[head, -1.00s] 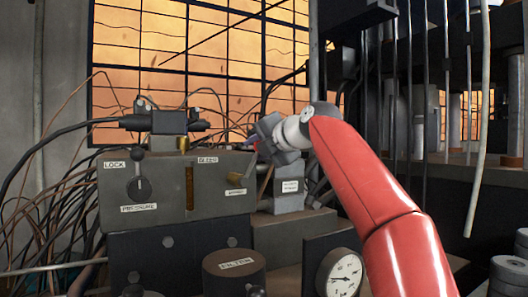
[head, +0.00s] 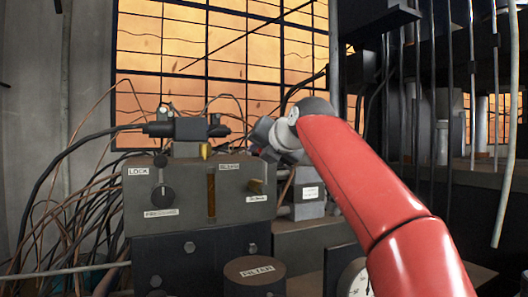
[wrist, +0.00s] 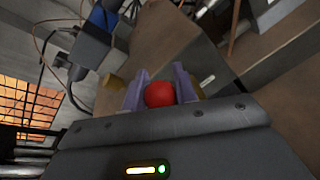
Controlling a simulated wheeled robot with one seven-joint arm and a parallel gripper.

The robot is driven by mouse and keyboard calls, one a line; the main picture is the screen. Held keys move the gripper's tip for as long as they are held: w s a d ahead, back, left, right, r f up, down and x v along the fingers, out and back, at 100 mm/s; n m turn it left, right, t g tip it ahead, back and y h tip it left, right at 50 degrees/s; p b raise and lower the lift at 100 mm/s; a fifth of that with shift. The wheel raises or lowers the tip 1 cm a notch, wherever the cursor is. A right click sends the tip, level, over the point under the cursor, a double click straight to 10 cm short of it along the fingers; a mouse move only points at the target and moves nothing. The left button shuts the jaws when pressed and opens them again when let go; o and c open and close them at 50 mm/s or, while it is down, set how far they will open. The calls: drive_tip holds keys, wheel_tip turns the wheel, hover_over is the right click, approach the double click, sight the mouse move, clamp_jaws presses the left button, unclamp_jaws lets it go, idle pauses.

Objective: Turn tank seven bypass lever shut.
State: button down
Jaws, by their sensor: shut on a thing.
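A round red knob (wrist: 159,95) sits between the two purple fingers of my gripper (wrist: 159,82) in the wrist view. The fingers are shut on it. I take it for the lever's end; the rest of the lever is hidden. In the head view my gripper (head: 264,136) is at the right rear of a grey control box (head: 180,216), partly hidden by my red arm. The knob does not show there. No tank seven label can be read.
The box carries a dark dial (head: 162,197) near a LOCK label and a brass slot. A FILTER cylinder (head: 254,281) stands in front. A labelled grey block (head: 309,204) is at the right. Loose cables crowd the left; a barred window (head: 220,60) is behind.

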drive_tip(key=shift+a, duration=0.1)
drive_tip(key=c, duration=1.1)
unclamp_jaws()
drive_tip(key=b+v, duration=0.2)
drive_tip(key=v, duration=0.6)
